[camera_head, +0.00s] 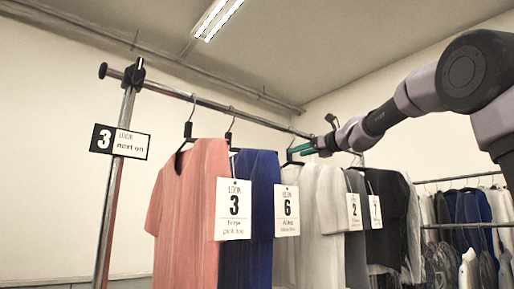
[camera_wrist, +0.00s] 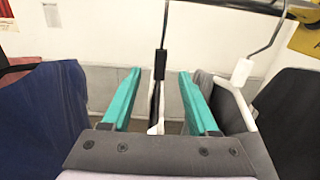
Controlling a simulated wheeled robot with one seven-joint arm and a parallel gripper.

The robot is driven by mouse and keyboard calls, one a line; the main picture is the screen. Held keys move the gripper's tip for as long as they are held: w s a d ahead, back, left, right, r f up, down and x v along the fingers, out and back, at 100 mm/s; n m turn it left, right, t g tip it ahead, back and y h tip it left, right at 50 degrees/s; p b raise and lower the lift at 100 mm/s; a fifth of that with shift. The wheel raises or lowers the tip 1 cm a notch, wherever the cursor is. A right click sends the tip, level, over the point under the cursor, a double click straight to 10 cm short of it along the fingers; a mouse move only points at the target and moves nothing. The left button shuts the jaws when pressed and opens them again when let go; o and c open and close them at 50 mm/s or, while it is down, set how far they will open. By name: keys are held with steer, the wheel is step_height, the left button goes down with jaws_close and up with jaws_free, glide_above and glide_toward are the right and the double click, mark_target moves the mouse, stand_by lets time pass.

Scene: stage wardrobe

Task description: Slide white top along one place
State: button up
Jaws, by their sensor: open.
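The white top (camera_head: 318,255) hangs on a dark hanger from the rail (camera_head: 230,109), between a blue top (camera_head: 261,205) and a grey garment (camera_head: 356,250). My gripper (camera_head: 303,149) is at its hanger, just below the rail. In the wrist view, my open gripper (camera_wrist: 160,103) has a teal finger on each side of a dark hanger (camera_wrist: 160,64). The hanger stands between the fingers, with visible gaps on both sides. A little white cloth shows under it; the rest of the white top is hidden by the gripper body.
A pink top (camera_head: 183,205) with a "3" tag hangs at the left. A sign (camera_head: 119,142) reading "3 LOOK next on" is on the rail's post. A white hanger (camera_wrist: 240,75) is close right of my fingers. A second rack (camera_head: 465,215) stands behind at right.

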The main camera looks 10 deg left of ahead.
mark_target(290, 160)
steer(key=shift+x, duration=2.7)
steer(key=shift+s+a, duration=5.15)
steer(key=shift+a, duration=0.05)
steer(key=w+d+v, duration=0.1)
steer(key=v, duration=1.2)
